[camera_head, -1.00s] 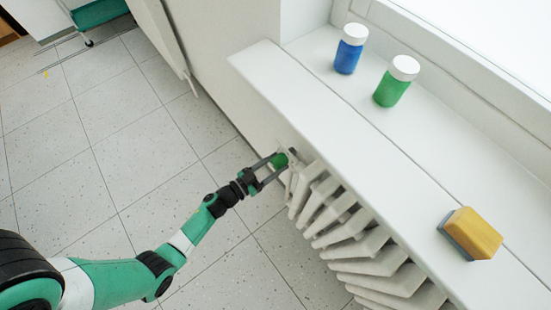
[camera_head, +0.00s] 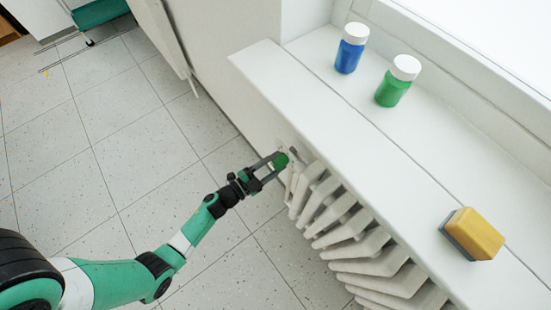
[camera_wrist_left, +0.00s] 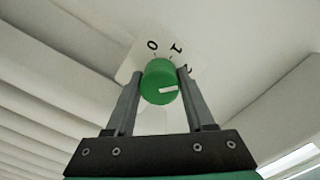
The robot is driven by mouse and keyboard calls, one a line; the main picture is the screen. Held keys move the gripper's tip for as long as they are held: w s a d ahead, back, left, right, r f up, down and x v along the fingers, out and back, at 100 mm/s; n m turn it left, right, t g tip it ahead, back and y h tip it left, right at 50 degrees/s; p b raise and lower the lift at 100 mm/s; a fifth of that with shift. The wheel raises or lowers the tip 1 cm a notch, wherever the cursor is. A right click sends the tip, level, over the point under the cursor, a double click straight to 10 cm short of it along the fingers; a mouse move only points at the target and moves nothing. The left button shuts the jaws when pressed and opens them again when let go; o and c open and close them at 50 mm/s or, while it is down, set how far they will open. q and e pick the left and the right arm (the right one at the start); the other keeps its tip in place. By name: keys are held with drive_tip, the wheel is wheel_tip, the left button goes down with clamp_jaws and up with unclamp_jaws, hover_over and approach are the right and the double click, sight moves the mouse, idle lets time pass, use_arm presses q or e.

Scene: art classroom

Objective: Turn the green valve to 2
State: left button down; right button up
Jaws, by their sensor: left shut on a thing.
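The green valve (camera_head: 281,160) is a round knob at the upper end of the white radiator, below the sill. In the left wrist view the knob (camera_wrist_left: 158,78) faces me, with a white mark on its face pointing right and slightly up. Behind it a pale dial plate (camera_wrist_left: 133,65) shows 0 and 1; a numeral at the right, apparently 2, is partly hidden by the right finger. My left gripper (camera_head: 272,170) is shut on the knob, with one finger on each side, as the left wrist view (camera_wrist_left: 160,100) also shows. My right gripper is not in view.
White radiator fins (camera_head: 345,225) run down to the right of the valve. On the sill (camera_head: 330,115) above stand a blue jar (camera_head: 348,52), a green jar (camera_head: 391,88) and a yellow sponge-like block (camera_head: 474,234). Tiled floor (camera_head: 130,160) lies open at the left.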

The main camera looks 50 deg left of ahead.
use_arm(q)
drive_tip(key=shift+m, duration=0.6)
drive_tip(key=shift+c, duration=1.3)
unclamp_jaws()
